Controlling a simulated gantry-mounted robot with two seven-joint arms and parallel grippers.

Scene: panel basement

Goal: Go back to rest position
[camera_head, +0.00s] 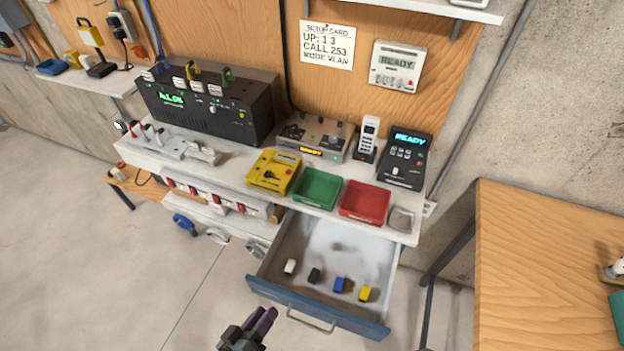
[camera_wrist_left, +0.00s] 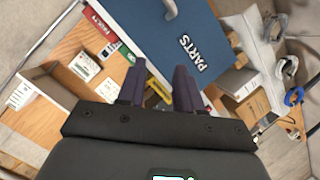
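My left gripper (camera_head: 266,313) is at the bottom of the head view, in front of and below the open drawer (camera_head: 318,311). Its two dark purple fingers stand apart in the left wrist view (camera_wrist_left: 158,76), with nothing held between them. That view also shows the drawer's blue front (camera_wrist_left: 150,30), marked PARTS, beyond the fingers. In the head view the gripper is apart from the drawer handle (camera_head: 310,325). My right gripper is in neither view.
The drawer holds several small blocks, among them a blue one (camera_head: 339,284) and a yellow one (camera_head: 365,294). Above it, the bench carries a green tray (camera_head: 317,188) and a red tray (camera_head: 364,203). A wooden table (camera_head: 545,255) stands at right. Floor at left is clear.

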